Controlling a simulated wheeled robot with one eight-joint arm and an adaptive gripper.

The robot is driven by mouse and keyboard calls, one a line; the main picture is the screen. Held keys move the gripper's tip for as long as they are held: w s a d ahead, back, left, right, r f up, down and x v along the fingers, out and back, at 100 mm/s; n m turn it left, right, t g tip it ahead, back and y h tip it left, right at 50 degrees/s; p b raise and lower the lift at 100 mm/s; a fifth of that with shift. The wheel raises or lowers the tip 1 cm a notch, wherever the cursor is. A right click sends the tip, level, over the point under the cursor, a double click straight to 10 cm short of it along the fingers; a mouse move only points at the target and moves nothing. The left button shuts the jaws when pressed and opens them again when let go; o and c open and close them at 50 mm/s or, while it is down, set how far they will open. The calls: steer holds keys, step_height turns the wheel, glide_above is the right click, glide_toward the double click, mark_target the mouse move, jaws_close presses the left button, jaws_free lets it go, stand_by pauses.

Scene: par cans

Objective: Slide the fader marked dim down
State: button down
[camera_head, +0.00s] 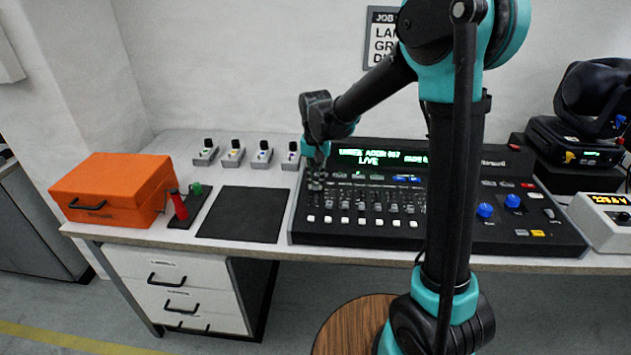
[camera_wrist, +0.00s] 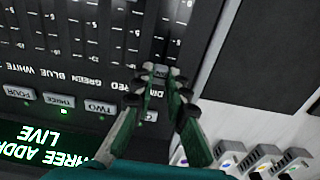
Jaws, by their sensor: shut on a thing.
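The lighting console (camera_head: 368,228) stands on the bench with its display lit and reading LIVE. The dim fader (camera_wrist: 160,71) is at the left end of the console's fader row. Its cap is partly hidden between my fingers, close to its label (camera_wrist: 155,92), which is the end of the slot nearer the display. My gripper (camera_head: 317,180) reaches down over that fader. In the wrist view my gripper (camera_wrist: 159,76) is shut on the fader cap. The lower part of the slot runs clear beyond the fingertips.
More faders, labelled red, green, blue and white, lie beside it. A black mat (camera_head: 243,214) is left of the console. Several small switch units (camera_head: 233,154) line the back.

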mark_target(313, 207)
steer(key=s, duration=0.8)
steer(key=shift+s+a, duration=0.15)
steer(key=shift+s, duration=0.1)
steer(key=c, duration=1.5)
jaws_free()
steer(key=shift+r, duration=0.1)
step_height(313, 207, up, 12)
steer(key=shift+f, duration=0.1)
